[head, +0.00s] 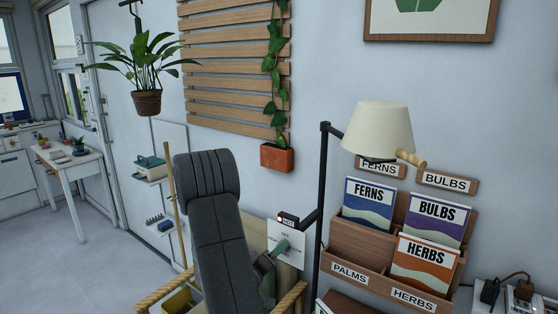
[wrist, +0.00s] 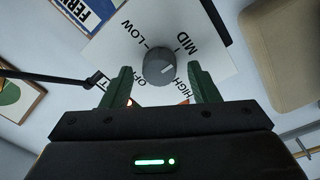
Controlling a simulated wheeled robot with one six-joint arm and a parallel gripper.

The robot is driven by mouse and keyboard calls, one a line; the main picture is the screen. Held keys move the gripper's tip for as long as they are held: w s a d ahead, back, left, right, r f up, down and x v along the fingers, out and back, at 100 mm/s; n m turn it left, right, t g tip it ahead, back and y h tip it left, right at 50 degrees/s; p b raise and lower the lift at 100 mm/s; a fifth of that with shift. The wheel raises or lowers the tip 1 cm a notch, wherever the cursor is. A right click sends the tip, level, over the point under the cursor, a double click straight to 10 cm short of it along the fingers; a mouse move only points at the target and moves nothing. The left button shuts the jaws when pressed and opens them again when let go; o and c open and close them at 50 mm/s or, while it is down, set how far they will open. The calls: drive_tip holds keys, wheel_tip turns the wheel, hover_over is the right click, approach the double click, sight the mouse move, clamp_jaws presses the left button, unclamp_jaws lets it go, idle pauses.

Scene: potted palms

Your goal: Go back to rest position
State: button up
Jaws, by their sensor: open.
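In the wrist view my gripper (wrist: 157,76) is open, with one green finger on each side of a round grey dial (wrist: 157,62). A gap shows between each finger and the dial, and nothing is held. The dial sits on a white card (wrist: 112,42) marked OFF, LOW, MID and HIGH. The dial's white mark seems to point toward the HIGH side. In the head view a green finger of my gripper (head: 280,248) shows in front of the white card (head: 291,233). The rest of the gripper is mostly hidden behind the chair.
A dark grey chair (head: 210,215) with rope-wrapped arms stands close in front. A lamp (head: 378,130) on a black stand (head: 322,190) is right of the card. A wooden rack (head: 362,240) holds FERNS, BULBS and HERBS packets. Open floor (head: 75,275) lies at left.

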idle(0.4)
drive_tip(key=b+v, duration=0.3)
drive_tip(key=v, duration=1.1)
drive_tip(key=w+d+m+b, duration=0.2)
drive_tip(key=w+d+m, duration=0.2)
drive_tip(key=m, duration=0.5)
drive_tip(key=w+d+r+m+g+b, duration=0.1)
drive_tip(key=w+d+m+b, duration=0.1)
drive_tip(key=w+d+m, duration=0.2)
drive_tip(key=w+m, duration=0.3)
drive_tip(key=m, duration=0.2)
drive_tip(key=shift+w+d+h, duration=0.15)
drive_tip(key=shift+d+h, duration=0.05)
drive_tip(key=shift+h, duration=0.1)
drive_tip(key=shift+r+m, duration=0.1)
drive_tip(key=shift+m, duration=0.2)
drive_tip(key=shift+d, duration=0.1)
